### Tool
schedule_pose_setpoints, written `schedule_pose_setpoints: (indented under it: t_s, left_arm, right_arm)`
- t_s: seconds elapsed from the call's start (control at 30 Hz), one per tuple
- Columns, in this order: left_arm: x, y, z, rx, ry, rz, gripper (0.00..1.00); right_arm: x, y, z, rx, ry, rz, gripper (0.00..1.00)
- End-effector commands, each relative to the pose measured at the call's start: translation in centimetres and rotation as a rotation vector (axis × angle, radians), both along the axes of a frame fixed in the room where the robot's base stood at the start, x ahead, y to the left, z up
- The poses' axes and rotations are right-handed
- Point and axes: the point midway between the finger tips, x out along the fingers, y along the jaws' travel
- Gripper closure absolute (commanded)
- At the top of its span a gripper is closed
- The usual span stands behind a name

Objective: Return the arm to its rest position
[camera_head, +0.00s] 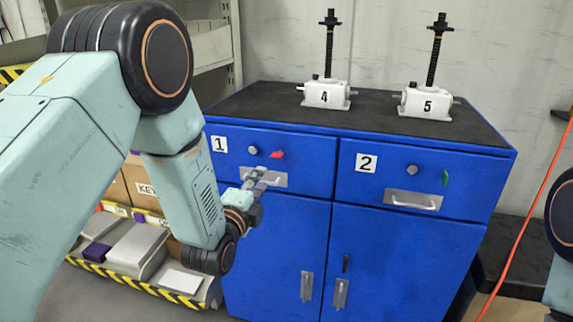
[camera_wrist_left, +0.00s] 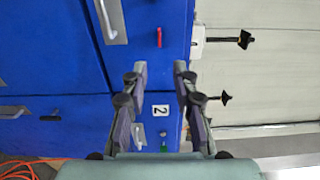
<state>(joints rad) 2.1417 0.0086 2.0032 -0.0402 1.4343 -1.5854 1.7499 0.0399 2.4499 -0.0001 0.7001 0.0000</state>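My left arm comes in from the left in the head view and bends down in front of the blue cabinet (camera_head: 400,258). My left gripper (camera_head: 262,181) is in front of drawer 1 (camera_head: 312,157) and partly overlaps its handle in the picture. I cannot tell how far apart they are. In the left wrist view, the fingers of the left gripper (camera_wrist_left: 161,70) are spread, with nothing between them. Only part of my right arm shows at the right edge of the head view; its gripper is not in view.
Screw jacks 4 (camera_head: 325,94) and 5 (camera_head: 426,103) stand upright on the cabinet top. Drawer 2 (camera_head: 387,192) looks shut. A shelf with boxes (camera_head: 137,187) is behind my left arm. An orange cable (camera_head: 524,237) hangs at right.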

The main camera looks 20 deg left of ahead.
Motion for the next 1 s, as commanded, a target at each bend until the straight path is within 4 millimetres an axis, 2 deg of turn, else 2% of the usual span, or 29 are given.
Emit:
schedule_pose_setpoints:
  t_s: [0.13,0.23,0.33,0.47,0.57,0.7,0.77,0.87,0.9,1.0]
  left_arm:
    - [0.0,0.0,-0.2,-0.057,0.01,0.0,0.72]
    - [-0.2,0.0,-1.3,-0.199,0.065,0.007,0.72]
    - [-1.3,0.1,-3.9,-0.402,0.179,0.038,0.72]
    - [-4.4,0.3,-8.7,-0.671,0.365,0.132,0.72]
    - [-8.3,0.4,-13.3,-0.868,0.526,0.256,0.72]
    - [-15.3,0.6,-19.3,-1.102,0.732,0.491,0.72]
    - [-18.7,0.7,-21.4,-1.177,0.808,0.603,0.72]
    - [-24.6,0.7,-24.3,-1.269,0.919,0.796,0.72]
    - [-27.1,0.8,-25.3,-1.294,0.959,0.877,0.72]
    - [-33.1,0.8,-27.0,-1.321,1.05,1.058,0.72]
  right_arm:
    - [0.0,0.0,0.0,0.0,0.0,0.0,0.6]
    - [0.0,0.0,0.0,0.0,0.0,0.0,0.6]
    - [0.0,0.0,0.0,0.0,0.0,0.0,0.6]
    - [0.0,0.0,0.0,0.0,0.0,0.0,0.6]
    - [0.0,0.0,0.0,0.0,0.0,0.0,0.6]
    - [0.0,0.0,0.0,0.0,0.0,0.0,0.6]
    - [0.0,0.0,0.0,0.0,0.0,0.0,0.6]
    - [0.0,0.0,0.0,0.0,0.0,0.0,0.6]
    - [0.0,0.0,0.0,0.0,0.0,0.0,0.6]
    - [0.0,0.0,0.0,0.0,0.0,0.0,0.6]
